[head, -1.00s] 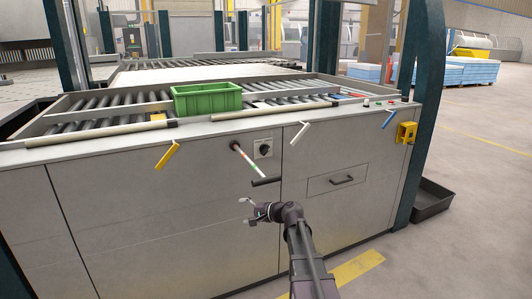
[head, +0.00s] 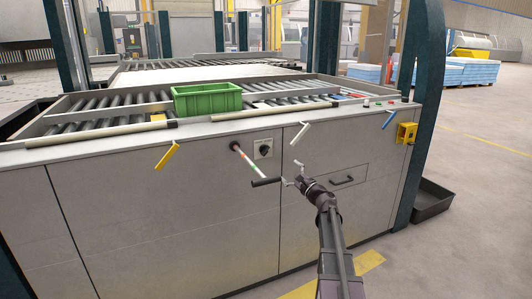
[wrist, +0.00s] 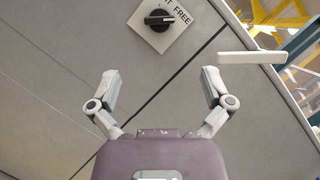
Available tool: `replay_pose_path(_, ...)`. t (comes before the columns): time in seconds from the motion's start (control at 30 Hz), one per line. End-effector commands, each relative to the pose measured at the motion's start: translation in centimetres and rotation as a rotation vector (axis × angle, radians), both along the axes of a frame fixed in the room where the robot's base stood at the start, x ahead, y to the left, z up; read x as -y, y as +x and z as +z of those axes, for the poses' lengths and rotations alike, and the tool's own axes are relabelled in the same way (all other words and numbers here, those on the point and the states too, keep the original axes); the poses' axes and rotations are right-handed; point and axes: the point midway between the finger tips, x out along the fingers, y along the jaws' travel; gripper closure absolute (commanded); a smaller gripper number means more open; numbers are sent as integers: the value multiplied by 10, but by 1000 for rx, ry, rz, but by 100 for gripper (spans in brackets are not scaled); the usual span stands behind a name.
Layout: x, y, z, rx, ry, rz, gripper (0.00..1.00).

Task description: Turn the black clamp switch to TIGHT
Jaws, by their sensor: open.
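The black clamp switch (head: 264,150) sits on a pale square plate on the machine's grey front panel, below the green crate. In the wrist view the switch (wrist: 159,20) is near the top, its grip bar lying roughly level in the picture. The plate (wrist: 178,32) reads FREE on the right; the other word is cut off except for a final T. My gripper (head: 291,174) is open and empty, below and right of the switch in the head view. In the wrist view my gripper (wrist: 160,76) has its fingers spread wide, with the switch beyond them, untouched.
A striped rod with a black handle (head: 266,182) sticks out just left of my gripper. A white lever (head: 300,132) is up and right of the switch; it also shows in the wrist view (wrist: 252,58). Yellow (head: 167,155) and blue (head: 388,119) levers hang farther off.

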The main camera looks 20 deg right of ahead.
Motion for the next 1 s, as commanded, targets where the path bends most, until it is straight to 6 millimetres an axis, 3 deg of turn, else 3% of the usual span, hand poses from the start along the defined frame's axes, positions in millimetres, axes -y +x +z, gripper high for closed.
replay_pose_path(0.43, -5, 18, 6, -1, -3, 2, 0)
replay_pose_path(1.0, -31, 95, 29, 0, -3, 3, 0)
